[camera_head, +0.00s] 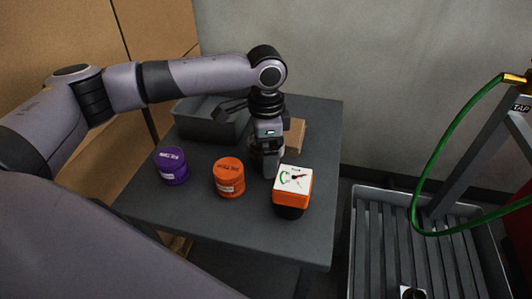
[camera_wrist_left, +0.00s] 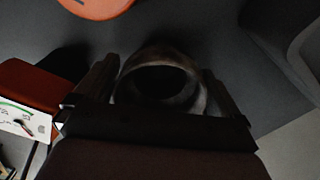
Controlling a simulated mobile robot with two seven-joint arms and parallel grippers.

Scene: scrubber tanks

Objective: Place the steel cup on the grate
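The steel cup (camera_wrist_left: 197,100) shows in the left wrist view as a dull metal ring with a dark inside. My left gripper (camera_head: 266,163) points down over the table, between the orange jar and the orange-and-white gauge box. In the left wrist view its two fingers (camera_wrist_left: 162,88) stand on either side of the cup, close to its rim. I cannot tell whether they press on it. In the head view the gripper mostly hides the cup. The slatted grey grate (camera_head: 410,245) lies at the lower right, apart from the table. My right gripper is not identifiable in view.
On the dark table (camera_head: 215,220) stand a purple jar (camera_head: 172,166), an orange jar (camera_head: 229,178) and a gauge box (camera_head: 292,187) close to the gripper. A grey bin (camera_head: 205,122) and cardboard box (camera_head: 295,134) are behind. A green hose (camera_head: 424,180) hangs over the grate.

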